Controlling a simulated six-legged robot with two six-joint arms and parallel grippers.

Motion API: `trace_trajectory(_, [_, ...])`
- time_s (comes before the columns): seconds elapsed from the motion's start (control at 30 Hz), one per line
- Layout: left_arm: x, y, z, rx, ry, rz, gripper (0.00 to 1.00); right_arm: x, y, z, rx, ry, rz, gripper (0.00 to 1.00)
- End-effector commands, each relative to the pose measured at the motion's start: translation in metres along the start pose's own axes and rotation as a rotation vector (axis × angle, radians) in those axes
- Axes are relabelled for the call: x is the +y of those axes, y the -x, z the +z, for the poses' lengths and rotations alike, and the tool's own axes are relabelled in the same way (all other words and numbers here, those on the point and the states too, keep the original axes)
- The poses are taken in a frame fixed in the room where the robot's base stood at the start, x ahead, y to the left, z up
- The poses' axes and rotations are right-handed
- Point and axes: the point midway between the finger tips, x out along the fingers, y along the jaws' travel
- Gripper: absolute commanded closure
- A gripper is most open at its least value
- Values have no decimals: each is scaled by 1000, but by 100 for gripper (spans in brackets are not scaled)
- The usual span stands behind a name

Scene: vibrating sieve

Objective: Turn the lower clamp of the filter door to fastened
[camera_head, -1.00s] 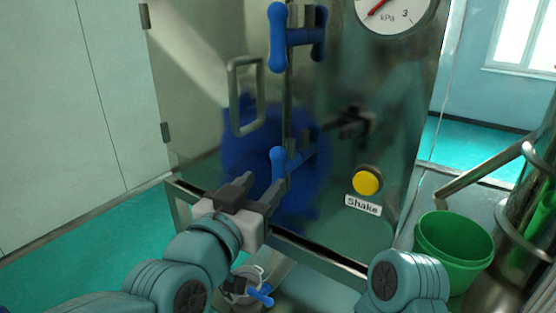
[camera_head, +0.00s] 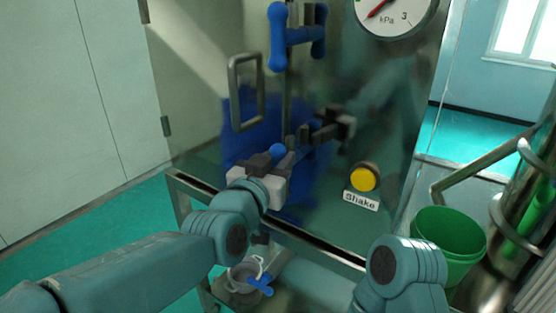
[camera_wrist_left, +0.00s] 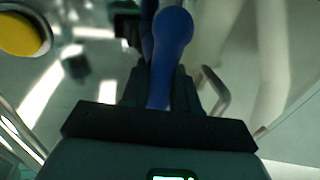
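The lower clamp (camera_head: 278,153) is a blue lever low on the door's right edge, mostly hidden behind my gripper in the head view. In the left wrist view its rounded blue handle (camera_wrist_left: 172,40) rises between the dark fingers. My left gripper (camera_head: 268,163) is at this clamp, with a finger close against each side of the handle; it looks shut on it. The filter door (camera_head: 200,90) is a shiny metal panel with a bar handle (camera_head: 234,95); it looks flush with the housing. My right gripper is out of view.
The blue upper clamp (camera_head: 278,38) is above. A pressure gauge (camera_head: 390,14), a yellow button (camera_head: 365,178) and a "Shake" label (camera_head: 361,200) are right of the door. A green bucket (camera_head: 448,240) stands at the right. A small blue-handled valve (camera_head: 260,285) is below.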

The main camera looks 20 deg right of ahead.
Motion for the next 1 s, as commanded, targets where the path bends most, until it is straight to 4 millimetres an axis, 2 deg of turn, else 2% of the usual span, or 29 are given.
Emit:
trace_trajectory(0.37, [-1,0,1,-11,61,-1,100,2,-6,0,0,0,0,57])
trace_trajectory(1.0, [-9,-1,4,-107,545,-1,100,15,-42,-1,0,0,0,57])
